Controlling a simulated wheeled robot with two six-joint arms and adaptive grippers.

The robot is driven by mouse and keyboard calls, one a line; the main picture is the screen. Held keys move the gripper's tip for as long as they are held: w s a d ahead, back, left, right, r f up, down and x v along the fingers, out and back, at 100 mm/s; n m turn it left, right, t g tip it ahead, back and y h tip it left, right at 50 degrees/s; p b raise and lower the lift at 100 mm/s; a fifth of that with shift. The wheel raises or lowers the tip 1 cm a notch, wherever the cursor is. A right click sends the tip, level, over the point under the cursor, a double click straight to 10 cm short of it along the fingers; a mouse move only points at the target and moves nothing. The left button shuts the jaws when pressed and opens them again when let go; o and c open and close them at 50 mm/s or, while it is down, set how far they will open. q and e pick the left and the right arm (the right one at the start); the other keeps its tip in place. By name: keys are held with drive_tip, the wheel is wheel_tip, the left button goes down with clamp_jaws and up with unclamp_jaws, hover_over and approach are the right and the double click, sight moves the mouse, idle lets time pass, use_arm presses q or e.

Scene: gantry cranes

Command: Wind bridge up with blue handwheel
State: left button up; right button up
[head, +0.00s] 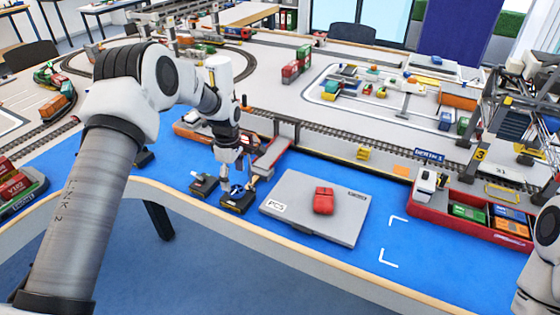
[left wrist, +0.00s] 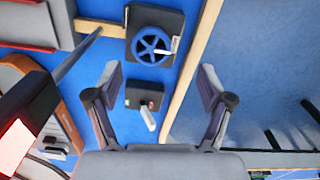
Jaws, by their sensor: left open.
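The blue handwheel (head: 237,190) sits on a black box at the table's front edge, partly hidden by my left gripper in the head view. In the left wrist view the handwheel (left wrist: 151,46) shows whole, with spokes and a pale crank handle at its right side. My left gripper (head: 238,174) is above the handwheel, pointing down. Its fingers (left wrist: 160,80) are spread and empty, with the wheel beyond the tips and apart from them. A red-edged span (head: 271,154), which seems to be the bridge, lies behind the wheel. My right gripper is out of view.
A small black box with a pale lever (head: 204,184) stands left of the wheel. A grey case (head: 285,218) bearing a red block (head: 324,200) lies to the right. A red tray (head: 425,208) with small containers stands farther right. Blue table surface between case and tray is clear.

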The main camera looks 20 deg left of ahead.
sight(237, 188)
use_arm(q)
drive_tip(key=shift+w+a+r+n, duration=0.15)
drive_tip(key=shift+w+r, duration=0.15)
drive_tip(key=shift+w, duration=0.25)
drive_tip(key=shift+w+a+r+n, duration=0.15)
drive_tip(key=shift+w+r, duration=0.1)
drive_tip(key=shift+w, duration=0.25)
drive_tip(key=shift+d+f, duration=0.15)
drive_tip(key=shift+s+d+f+p, duration=0.1)
drive_tip(key=shift+s+f+p, duration=0.1)
drive_tip(key=shift+s+f, duration=0.25)
drive_tip(key=shift+s+f+p, duration=0.15)
drive_tip(key=shift+s+f, duration=0.1)
drive_tip(key=shift+f, duration=0.3)
drive_tip(key=f, duration=0.3)
drive_tip(key=w+f, duration=0.1)
drive_tip(key=f, duration=0.1)
drive_tip(key=shift+s+r, duration=0.25)
drive_tip(key=shift+s, duration=0.05)
drive_tip(key=c, duration=1.2)
